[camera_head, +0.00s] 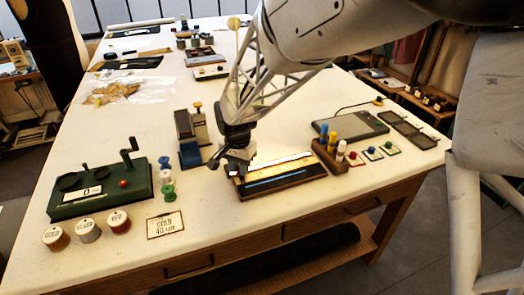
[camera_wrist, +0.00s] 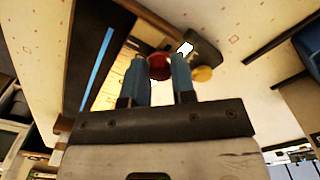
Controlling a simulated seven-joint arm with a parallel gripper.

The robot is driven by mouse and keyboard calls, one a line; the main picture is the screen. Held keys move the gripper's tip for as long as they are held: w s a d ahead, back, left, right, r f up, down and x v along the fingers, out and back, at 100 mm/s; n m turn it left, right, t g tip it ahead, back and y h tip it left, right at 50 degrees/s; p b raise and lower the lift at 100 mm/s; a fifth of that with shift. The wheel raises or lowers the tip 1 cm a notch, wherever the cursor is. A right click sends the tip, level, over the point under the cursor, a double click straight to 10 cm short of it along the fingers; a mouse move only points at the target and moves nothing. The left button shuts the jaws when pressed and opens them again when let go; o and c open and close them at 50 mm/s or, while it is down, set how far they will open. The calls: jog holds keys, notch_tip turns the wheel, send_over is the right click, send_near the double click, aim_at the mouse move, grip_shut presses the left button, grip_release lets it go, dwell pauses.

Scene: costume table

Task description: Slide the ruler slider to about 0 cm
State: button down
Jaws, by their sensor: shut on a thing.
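The ruler board (camera_head: 290,183) is a dark wooden tray with a blue strip and a pale scale, lying near the table's front edge. My gripper (camera_head: 236,168) is down at the board's left end. In the wrist view my gripper (camera_wrist: 160,66) has its two blue fingers around a dark red round knob (camera_wrist: 158,68), which appears to belong to the slider, and is shut on it. A dark block with a white patch and a yellow round part (camera_wrist: 202,74) show beside the knob. The blue strip (camera_wrist: 96,70) also shows there. The scale marks are too small to read.
A wooden block with colored pegs (camera_head: 330,155) stands at the board's right end. A blue-based device (camera_head: 190,150) and thread spools (camera_head: 168,191) stand to the left. A green crank device (camera_head: 100,188) is farther left. The table in front of the board is clear.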

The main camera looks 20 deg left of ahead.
aim_at(238, 169)
jog(key=shift+s+a, duration=0.15)
jog(key=shift+a, duration=0.05)
jog(key=c, duration=0.9)
grip_release()
jog(key=shift+c, duration=0.2)
jog(key=shift+r, duration=0.1)
jog(key=shift+r, duration=3.85)
jog(key=shift+d, duration=0.1)
